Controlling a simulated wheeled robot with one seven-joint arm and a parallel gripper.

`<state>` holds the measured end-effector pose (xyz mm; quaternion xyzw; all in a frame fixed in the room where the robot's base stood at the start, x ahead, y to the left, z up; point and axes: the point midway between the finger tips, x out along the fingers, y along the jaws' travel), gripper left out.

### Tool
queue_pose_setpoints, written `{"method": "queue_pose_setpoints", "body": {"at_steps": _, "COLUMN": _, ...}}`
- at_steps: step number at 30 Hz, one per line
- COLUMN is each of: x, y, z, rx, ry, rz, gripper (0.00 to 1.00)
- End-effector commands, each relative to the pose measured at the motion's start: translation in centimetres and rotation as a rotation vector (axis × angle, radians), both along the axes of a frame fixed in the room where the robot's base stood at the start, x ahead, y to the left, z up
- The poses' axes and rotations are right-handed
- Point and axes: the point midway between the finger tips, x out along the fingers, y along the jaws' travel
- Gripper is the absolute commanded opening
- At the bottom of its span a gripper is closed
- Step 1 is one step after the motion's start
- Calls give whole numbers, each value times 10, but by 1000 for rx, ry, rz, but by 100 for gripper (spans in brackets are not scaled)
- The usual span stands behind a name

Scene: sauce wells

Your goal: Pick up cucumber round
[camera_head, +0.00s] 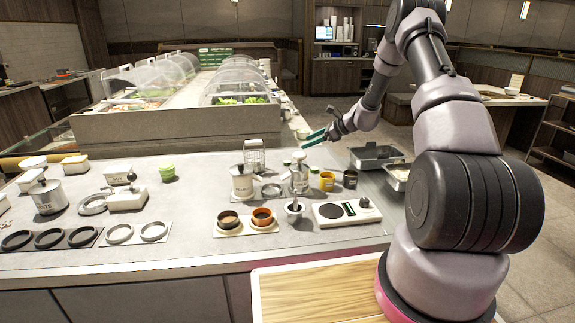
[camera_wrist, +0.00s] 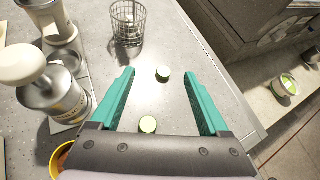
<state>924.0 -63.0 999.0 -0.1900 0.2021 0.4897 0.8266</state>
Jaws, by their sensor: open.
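Two pale green cucumber rounds lie on the grey counter in the wrist view. One cucumber round (camera_wrist: 163,75) is farther out, near the level of my fingertips and between them in the picture. The other cucumber round (camera_wrist: 148,124) is closer to the palm, also between the fingers in the picture. My gripper (camera_wrist: 158,72) has teal fingers spread wide with nothing held between them. In the head view my gripper (camera_head: 314,138) is over the far part of the counter. How high the fingers are above the rounds is hard to tell. I cannot make out the rounds clearly in the head view.
A wire basket (camera_wrist: 128,22) stands beyond the fingertips. A metal dispenser (camera_wrist: 52,100) and a yellow cup (camera_wrist: 62,158) are at the left. The counter edge runs along the right.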

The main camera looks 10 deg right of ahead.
Motion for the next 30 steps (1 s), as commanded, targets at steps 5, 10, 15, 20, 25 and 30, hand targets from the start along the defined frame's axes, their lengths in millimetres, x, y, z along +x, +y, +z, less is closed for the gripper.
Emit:
{"method": "queue_pose_setpoints", "body": {"at_steps": 5, "x": 13, "y": -11, "z": -49, "rx": 86, "ry": 63, "rz": -97, "gripper": 79}}
{"method": "queue_pose_setpoints", "body": {"at_steps": 10, "x": 20, "y": -7, "z": -63, "rx": 106, "ry": 76, "rz": -119, "gripper": 79}}
{"method": "queue_pose_setpoints", "body": {"at_steps": 15, "x": 31, "y": 12, "z": -76, "rx": 106, "ry": 76, "rz": -118, "gripper": 79}}
{"method": "queue_pose_setpoints", "body": {"at_steps": 20, "x": 41, "y": 27, "z": -86, "rx": 103, "ry": 76, "rz": -117, "gripper": 79}}
{"method": "queue_pose_setpoints", "body": {"at_steps": 25, "x": 48, "y": 42, "z": -97, "rx": 104, "ry": 76, "rz": -116, "gripper": 79}}
{"method": "queue_pose_setpoints", "body": {"at_steps": 30, "x": 60, "y": 60, "z": -110, "rx": 103, "ry": 75, "rz": -117, "gripper": 79}}
